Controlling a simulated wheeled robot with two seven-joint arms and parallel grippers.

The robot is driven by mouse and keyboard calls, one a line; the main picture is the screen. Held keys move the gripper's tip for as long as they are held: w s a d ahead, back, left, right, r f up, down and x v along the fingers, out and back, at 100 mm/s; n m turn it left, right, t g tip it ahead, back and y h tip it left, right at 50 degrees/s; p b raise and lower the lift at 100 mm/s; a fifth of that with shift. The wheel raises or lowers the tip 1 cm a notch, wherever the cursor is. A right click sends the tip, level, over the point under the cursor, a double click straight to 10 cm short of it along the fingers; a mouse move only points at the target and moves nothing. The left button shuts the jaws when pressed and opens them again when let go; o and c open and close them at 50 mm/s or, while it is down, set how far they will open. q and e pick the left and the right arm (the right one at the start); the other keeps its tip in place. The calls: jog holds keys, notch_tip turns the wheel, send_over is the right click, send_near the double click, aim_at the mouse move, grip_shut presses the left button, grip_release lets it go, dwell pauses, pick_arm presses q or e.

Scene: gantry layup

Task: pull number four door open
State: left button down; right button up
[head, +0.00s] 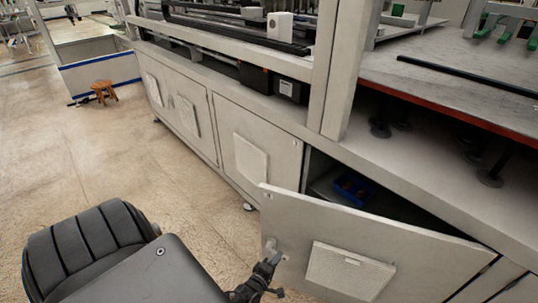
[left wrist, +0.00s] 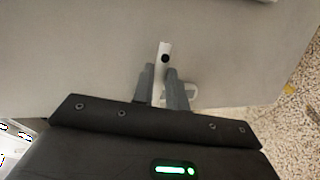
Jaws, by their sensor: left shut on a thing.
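The door (head: 325,235) is a pale grey panel with a raised square plate, standing partly open from the cabinet and swung toward me. My left gripper (head: 270,262) is at the door's lower left side, shut on its handle (head: 270,246). In the left wrist view the two fingers (left wrist: 164,88) close around the light handle (left wrist: 162,60) with a dark round spot, in front of the grey door panel (left wrist: 90,50). I cannot read a number on the door. My right gripper does not show.
A blue bin (head: 354,188) sits inside the opened compartment. Shut cabinet doors (head: 258,145) line the bench to the left. A small brown stool (head: 104,91) stands far left. The speckled floor (head: 120,150) is clear beside the cabinets.

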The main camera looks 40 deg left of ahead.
pick_arm(q)
jog(key=shift+s+d+r, duration=0.1)
jog(key=shift+s+d, duration=0.1)
jog(key=shift+d, duration=0.4)
jog(key=c, duration=1.4)
grip_release()
jog(key=shift+w+d, duration=0.1)
jog(key=shift+a, duration=0.2)
jog(key=v, duration=1.1)
jog(key=shift+c, duration=0.2)
